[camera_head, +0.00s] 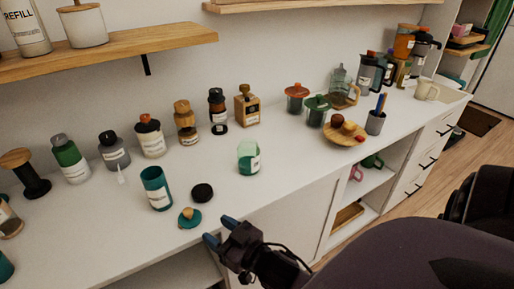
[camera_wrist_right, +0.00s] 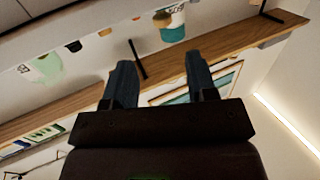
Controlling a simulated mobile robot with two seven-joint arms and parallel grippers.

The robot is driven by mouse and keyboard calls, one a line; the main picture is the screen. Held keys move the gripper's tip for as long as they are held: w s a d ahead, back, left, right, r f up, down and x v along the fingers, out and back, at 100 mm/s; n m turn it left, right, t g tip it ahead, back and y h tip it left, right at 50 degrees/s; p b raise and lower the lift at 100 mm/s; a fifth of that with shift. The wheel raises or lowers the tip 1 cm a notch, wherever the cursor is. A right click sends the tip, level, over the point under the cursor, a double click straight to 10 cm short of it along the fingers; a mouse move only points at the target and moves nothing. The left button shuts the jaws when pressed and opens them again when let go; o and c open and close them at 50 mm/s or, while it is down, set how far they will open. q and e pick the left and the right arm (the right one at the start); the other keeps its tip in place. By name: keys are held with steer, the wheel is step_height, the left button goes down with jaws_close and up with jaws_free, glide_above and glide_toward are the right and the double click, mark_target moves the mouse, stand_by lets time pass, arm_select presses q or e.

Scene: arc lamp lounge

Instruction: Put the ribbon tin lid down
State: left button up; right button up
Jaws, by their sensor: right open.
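A teal lid with a wooden knob (camera_head: 189,217) lies knob up on the white counter (camera_head: 270,190), near its front edge. It looks like the ribbon tin lid, but I cannot read the labels. An open teal tin with a white label (camera_head: 157,188) stands just behind it, upright and without a lid. My right gripper (camera_head: 217,229) is open and empty, just right of the teal lid at the counter's front edge, apart from it. In the right wrist view its two fingers (camera_wrist_right: 160,80) are spread with nothing between them. My left gripper is not in view.
A black round lid (camera_head: 202,192) lies behind the teal lid. A pale green glass jar (camera_head: 248,158) stands to the right. Several lidded jars line the wall behind, under a wooden shelf (camera_head: 120,52). The counter between the green jar and the wooden plate (camera_head: 340,137) is clear.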

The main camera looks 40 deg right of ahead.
steer(key=s+d+f+g+h, duration=0.1)
steer(key=s+d+f+g, duration=0.1)
steer(key=s+f, duration=0.5)
steer(key=s+d+f+g+h, duration=0.1)
steer(key=s+d+f+g, duration=0.1)
steer(key=s+f+g, duration=0.2)
steer(key=s+f, duration=0.2)
steer(key=s, duration=0.2)
steer(key=shift+f+g, duration=0.3)
steer(key=shift+f, duration=0.1)
step_height(320, 180, up, 3)
steer(key=p, duration=0.3)
steer(key=shift+d, duration=0.1)
